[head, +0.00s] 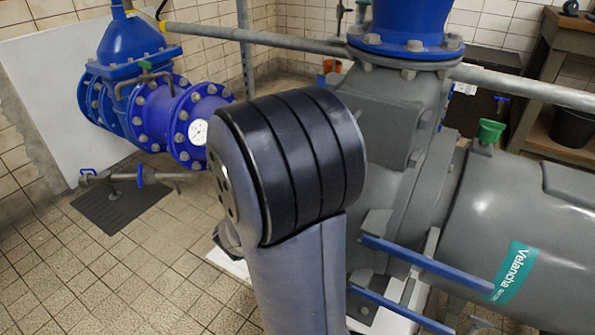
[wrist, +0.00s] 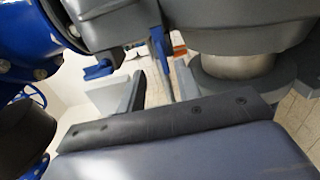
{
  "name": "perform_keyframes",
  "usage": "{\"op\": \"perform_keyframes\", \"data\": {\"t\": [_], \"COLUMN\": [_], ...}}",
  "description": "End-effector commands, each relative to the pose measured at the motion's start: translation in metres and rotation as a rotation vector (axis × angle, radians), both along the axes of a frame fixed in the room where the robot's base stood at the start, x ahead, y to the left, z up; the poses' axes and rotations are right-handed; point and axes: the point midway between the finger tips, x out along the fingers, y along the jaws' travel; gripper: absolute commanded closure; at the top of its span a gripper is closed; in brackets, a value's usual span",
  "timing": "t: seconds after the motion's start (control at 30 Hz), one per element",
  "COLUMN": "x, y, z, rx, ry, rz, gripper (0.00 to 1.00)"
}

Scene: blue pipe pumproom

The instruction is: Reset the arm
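My arm stands upright in the middle of the head view, its grey link and black-banded joint close to the camera. My gripper is not visible there. In the wrist view my gripper (wrist: 153,80) shows beyond a dark plate, with its two grey fingers apart and nothing seen held between them. A blue lever (wrist: 158,52) shows in or behind the gap; whether it touches a finger I cannot tell.
A large grey pump (head: 510,215) fills the right, with blue bars (head: 425,264) jutting toward my arm. A blue valve and pipe (head: 150,100) with a gauge (head: 198,132) stand left. A grey rail (head: 260,39) crosses behind. Tiled floor (head: 110,275) is clear at lower left.

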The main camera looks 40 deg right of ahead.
Motion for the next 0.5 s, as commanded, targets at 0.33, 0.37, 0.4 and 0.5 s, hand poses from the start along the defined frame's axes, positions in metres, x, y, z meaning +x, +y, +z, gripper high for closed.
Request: {"op": "perform_keyframes", "data": {"t": [0.33,0.37,0.4,0.5], "x": [0.006,0.006,0.008,0.013], "y": [-0.021,-0.026,-0.032,-0.048], "z": [-0.001,-0.002,-0.002,-0.002], "rx": [0.000,0.000,0.000,0.000], "ry": [0.000,0.000,0.000,-0.001], "rz": [-0.003,-0.004,-0.005,-0.005], "gripper": [0.67,0.67,0.67,0.67]}}
